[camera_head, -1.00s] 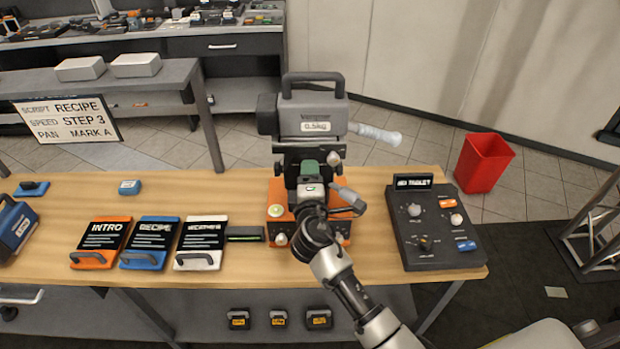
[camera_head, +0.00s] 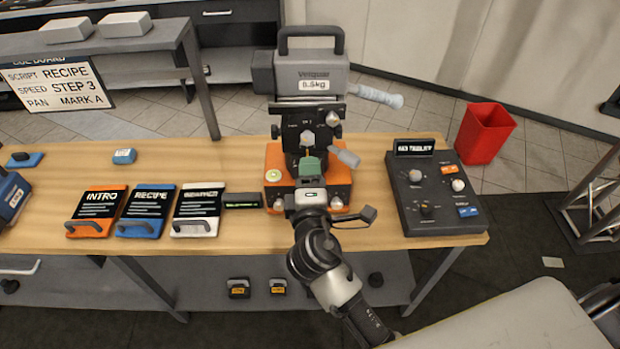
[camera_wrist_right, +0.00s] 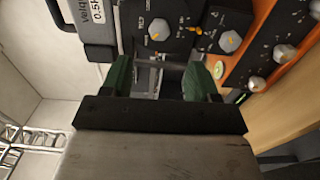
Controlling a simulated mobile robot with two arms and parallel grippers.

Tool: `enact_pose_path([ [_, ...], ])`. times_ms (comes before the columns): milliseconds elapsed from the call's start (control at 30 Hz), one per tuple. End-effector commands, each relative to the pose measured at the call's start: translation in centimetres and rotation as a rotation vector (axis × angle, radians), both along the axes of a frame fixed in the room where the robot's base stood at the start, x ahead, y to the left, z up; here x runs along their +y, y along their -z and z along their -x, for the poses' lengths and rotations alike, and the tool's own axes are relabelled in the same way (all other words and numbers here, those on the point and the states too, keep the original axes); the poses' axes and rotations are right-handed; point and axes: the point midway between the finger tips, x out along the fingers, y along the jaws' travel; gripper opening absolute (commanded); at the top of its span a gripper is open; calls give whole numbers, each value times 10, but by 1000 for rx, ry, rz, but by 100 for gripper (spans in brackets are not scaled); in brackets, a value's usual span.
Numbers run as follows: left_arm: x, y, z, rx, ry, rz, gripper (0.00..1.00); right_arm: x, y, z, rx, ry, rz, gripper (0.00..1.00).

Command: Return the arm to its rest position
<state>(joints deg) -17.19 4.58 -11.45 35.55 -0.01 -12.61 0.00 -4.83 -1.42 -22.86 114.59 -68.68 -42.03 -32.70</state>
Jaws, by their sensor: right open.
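My right arm reaches in from the lower right in the head view. Its gripper (camera_head: 312,168), with green fingers, is in front of the grey camera (camera_head: 312,72) on its black tilt head (camera_head: 308,118) and orange base (camera_head: 272,165). The wrist view shows the right gripper (camera_wrist_right: 160,82) open, with its two green fingers apart and nothing held between them. The black head with its knobs lies beyond the fingers. The gripper and wrist hide part of the orange base. My left gripper is not in view.
A black control panel (camera_head: 408,210) stands right of the base. Three cards, orange (camera_head: 98,205), blue (camera_head: 147,205) and white (camera_head: 200,205), lie to the left on the wooden table (camera_head: 240,160). A red bin (camera_head: 484,135) stands on the floor beyond.

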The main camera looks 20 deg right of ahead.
Motion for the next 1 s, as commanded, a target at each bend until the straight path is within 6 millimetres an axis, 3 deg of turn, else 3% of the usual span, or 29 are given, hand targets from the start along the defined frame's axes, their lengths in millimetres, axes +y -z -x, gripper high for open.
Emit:
enact_pose_path([
  [400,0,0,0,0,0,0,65,-1,1,0,3,2,-5,60],
  [533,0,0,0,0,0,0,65,-16,16,12,55,43,-118,60],
  [633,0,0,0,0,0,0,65,-42,44,39,160,131,-341,60],
  [733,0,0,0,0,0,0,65,-64,77,79,300,251,-619,60],
  [833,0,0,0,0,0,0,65,-73,98,116,421,351,-834,60],
  [1000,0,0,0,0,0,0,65,-74,116,164,582,476,-1065,60],
])
